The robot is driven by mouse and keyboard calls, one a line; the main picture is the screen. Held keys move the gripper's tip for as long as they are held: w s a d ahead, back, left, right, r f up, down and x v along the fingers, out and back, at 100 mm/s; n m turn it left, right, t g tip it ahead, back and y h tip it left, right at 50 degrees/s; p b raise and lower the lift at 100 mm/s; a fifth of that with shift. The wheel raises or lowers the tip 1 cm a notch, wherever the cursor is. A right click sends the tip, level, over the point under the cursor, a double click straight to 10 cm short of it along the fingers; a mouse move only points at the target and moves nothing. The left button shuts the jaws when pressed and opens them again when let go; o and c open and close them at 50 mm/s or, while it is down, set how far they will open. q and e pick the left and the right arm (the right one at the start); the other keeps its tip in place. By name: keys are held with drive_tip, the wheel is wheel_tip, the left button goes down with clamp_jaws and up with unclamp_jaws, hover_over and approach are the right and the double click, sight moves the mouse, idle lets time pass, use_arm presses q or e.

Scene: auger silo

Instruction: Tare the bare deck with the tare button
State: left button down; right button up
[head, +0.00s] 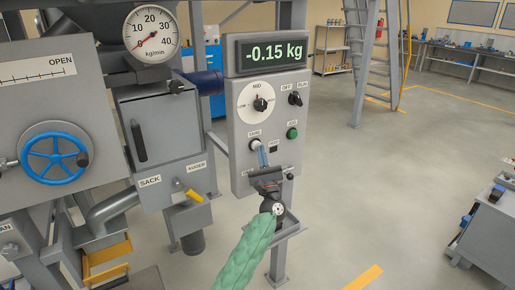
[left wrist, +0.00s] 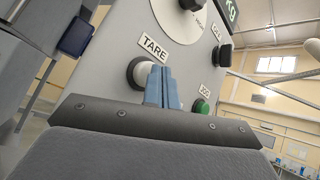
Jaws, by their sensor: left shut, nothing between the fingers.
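The display (head: 272,53) reads -0.15 kg. My left gripper (head: 262,153) is shut and empty, its fingertips at the panel just below and right of the button. The fingers (left wrist: 165,86) partly overlap the button's right side in the wrist view; I cannot tell whether they touch it. The deck is not clearly identifiable. My right gripper is not in view.
The panel also has a MID dial (head: 260,104), an OFF/RUN switch (head: 295,98) and a green JOG button (head: 292,133). The floor right of the box is open.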

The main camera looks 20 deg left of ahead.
use_arm(q)
drive_tip(key=shift+w+a+b, duration=0.25)
drive_tip(key=shift+a+b, duration=0.1)
idle(0.5)
idle(0.7)
drive_tip(key=shift+s+d+b, duration=0.35)
drive_tip(key=shift+s+d, duration=0.2)
drive_tip(key=shift+d, duration=0.2)
drive_tip(key=shift+s+d, duration=0.1)
drive_tip(key=s+d, duration=0.1)
drive_tip(key=d, duration=0.1)
drive_tip(key=s+d+b, duration=0.1)
drive_tip(key=s, duration=0.1)
drive_tip(key=shift+d, duration=0.35)
idle(0.4)
